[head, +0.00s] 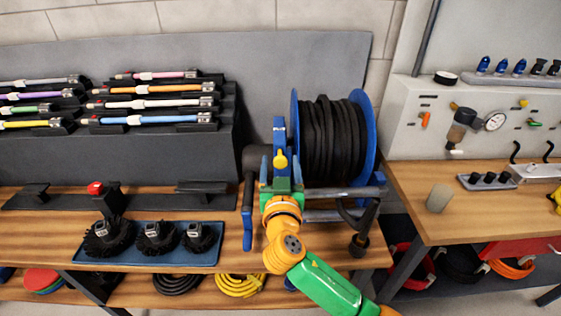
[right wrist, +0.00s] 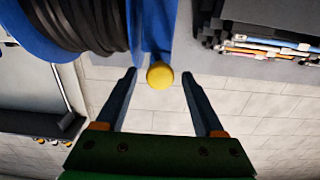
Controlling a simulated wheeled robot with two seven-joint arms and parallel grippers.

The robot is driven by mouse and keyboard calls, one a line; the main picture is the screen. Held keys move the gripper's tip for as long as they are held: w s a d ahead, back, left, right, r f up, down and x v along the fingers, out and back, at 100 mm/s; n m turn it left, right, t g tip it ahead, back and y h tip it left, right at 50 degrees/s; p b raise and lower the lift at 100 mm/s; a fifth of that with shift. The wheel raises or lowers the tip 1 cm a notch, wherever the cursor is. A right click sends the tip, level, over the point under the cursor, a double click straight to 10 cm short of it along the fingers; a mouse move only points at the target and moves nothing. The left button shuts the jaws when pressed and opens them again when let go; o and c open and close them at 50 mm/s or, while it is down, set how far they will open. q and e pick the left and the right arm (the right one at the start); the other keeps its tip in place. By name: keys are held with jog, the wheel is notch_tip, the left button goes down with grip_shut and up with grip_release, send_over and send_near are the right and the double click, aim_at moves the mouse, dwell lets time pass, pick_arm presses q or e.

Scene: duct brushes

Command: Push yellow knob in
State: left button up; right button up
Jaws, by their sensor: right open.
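The yellow knob (head: 280,161) sits on the blue upright of the hose reel's frame, left of the coiled black hose (head: 332,140). In the right wrist view the round end of the knob (right wrist: 160,75) shows between the two fingertips, with a gap on each side. My right gripper (head: 281,176) is open and right in front of the knob, its fingers on either side of it. I cannot tell from these views whether anything touches the knob. My left gripper is in neither view.
A blue crank handle (head: 247,216) hangs left of my right gripper. Black brushes (head: 156,238) stand on a blue mat at the left of the bench. A rack of coloured rods (head: 150,103) stands behind them. A gauge panel (head: 405,130) is at the right.

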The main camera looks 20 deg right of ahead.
jog(key=shift+s, duration=0.1)
jog(key=shift+c, duration=0.2)
jog(key=c, duration=0.4)
grip_shut()
